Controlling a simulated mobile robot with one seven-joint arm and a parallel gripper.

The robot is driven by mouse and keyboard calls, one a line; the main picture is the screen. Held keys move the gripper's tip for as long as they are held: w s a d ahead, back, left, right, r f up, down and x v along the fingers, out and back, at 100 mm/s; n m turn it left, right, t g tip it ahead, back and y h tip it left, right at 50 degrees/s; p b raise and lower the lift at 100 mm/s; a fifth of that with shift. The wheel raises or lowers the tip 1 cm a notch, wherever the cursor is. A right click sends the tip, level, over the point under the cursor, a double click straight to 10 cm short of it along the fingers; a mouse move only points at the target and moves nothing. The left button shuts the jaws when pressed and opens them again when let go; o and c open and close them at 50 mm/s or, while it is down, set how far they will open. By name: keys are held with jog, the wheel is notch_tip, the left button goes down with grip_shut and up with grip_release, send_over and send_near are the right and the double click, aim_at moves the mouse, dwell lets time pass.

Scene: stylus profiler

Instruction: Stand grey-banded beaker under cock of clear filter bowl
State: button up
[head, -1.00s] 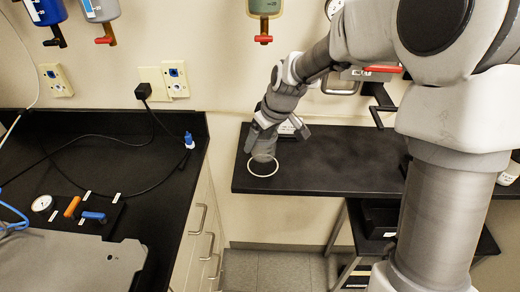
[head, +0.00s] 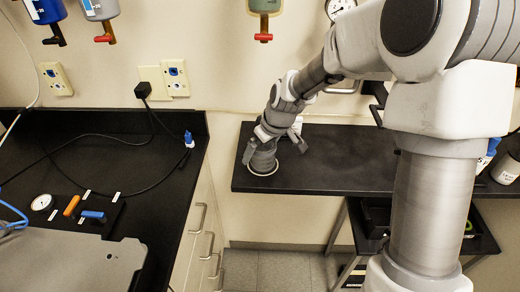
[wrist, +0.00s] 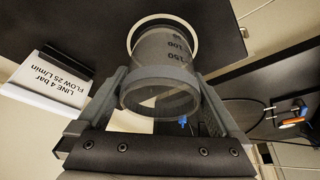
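The grey-banded beaker (head: 262,161) is upright at the left end of the black shelf, its base over or inside a white ring (head: 263,174). I cannot tell whether it touches the shelf. In the wrist view the beaker (wrist: 162,60) shows its volume marks and a grey band near its mouth. My gripper (wrist: 160,78) has one finger on each side of the beaker and looks shut on it; in the head view my gripper (head: 270,147) partly hides the beaker's top. The clear filter bowl (head: 265,5) with its red cock (head: 264,30) hangs above.
Two other bowls, blue (head: 46,10) and grey (head: 101,8), hang over the left bench (head: 100,150). A printed card (wrist: 55,85) stands beside my gripper. The shelf (head: 345,160) is clear to the right, with my arm in front. A gauge (head: 340,8) is on the wall.

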jog(key=shift+d+r, duration=0.15)
jog(key=shift+r, duration=0.4)
jog(key=v, duration=1)
jog(key=shift+s+r+p, duration=0.1)
jog(key=shift+r+p, duration=0.05)
jog(key=shift+p, duration=0.15)
jog(key=s+d+r+m+h, duration=0.1)
jog(key=s+d+r+m, duration=0.1)
jog(key=s, duration=0.5)
jog(key=s+d+r+m+t+h, duration=0.1)
jog(key=s+d+r+m, duration=0.2)
jog(key=s+d, duration=0.3)
jog(key=s+d+r+m+t+h, duration=0.1)
jog(key=s+d+r+m, duration=0.1)
jog(key=s, duration=0.7)
jog(key=shift+s+d+r+m, duration=0.3)
jog(key=shift+s+d+m, duration=0.1)
jog(key=shift+d+m, duration=0.55)
